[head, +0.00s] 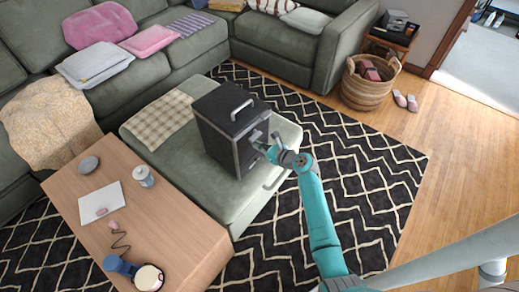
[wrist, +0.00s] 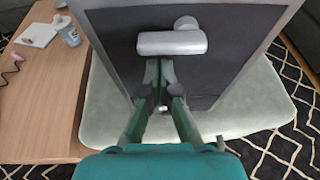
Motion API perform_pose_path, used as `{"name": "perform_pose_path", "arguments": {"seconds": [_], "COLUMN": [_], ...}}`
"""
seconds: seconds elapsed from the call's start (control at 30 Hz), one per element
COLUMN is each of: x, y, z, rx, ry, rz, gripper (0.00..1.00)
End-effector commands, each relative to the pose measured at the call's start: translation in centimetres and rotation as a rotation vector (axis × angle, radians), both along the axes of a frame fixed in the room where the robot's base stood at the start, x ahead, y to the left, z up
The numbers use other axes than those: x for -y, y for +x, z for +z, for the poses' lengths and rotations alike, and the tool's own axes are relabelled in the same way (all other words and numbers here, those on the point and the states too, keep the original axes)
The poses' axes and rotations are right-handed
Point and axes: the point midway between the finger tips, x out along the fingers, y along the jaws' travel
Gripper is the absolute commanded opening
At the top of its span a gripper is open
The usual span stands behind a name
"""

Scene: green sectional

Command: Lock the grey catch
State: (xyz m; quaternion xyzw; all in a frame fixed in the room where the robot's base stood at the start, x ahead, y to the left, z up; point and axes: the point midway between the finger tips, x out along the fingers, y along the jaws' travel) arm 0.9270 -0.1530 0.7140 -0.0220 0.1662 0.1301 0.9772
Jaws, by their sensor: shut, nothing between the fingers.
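The grey catch (wrist: 172,42) is on the dark front panel of a black case with a grey edge (head: 222,128). In the wrist view it is a rounded grey bar lying roughly level, with a round knob (wrist: 186,22) just above its right half. In the head view the catch (head: 256,135) is small and partly hidden by my gripper. My gripper (wrist: 160,64) is shut and empty, its fingertips just under the bar's left half. I cannot tell whether they touch it. In the head view my gripper (head: 266,147) is at the case's front face.
The case stands on a green ottoman (head: 190,180) beside a folded checked cloth (head: 160,120). A wooden table (head: 165,225) with a cup, paper and small items is at left. A wicker basket (head: 366,90) stands at upper right. Patterned rug and bare floor lie right of the ottoman.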

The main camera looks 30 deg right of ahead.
Motion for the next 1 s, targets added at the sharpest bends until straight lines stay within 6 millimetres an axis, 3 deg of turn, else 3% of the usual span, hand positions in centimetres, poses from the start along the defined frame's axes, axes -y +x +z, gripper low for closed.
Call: {"name": "perform_pose_path", "arguments": {"seconds": [1.0], "x": [-0.01], "y": [-0.03], "z": [0.8], "rx": [-0.022], "ry": [0.082], "rz": [-0.001], "gripper": [0.0]}}
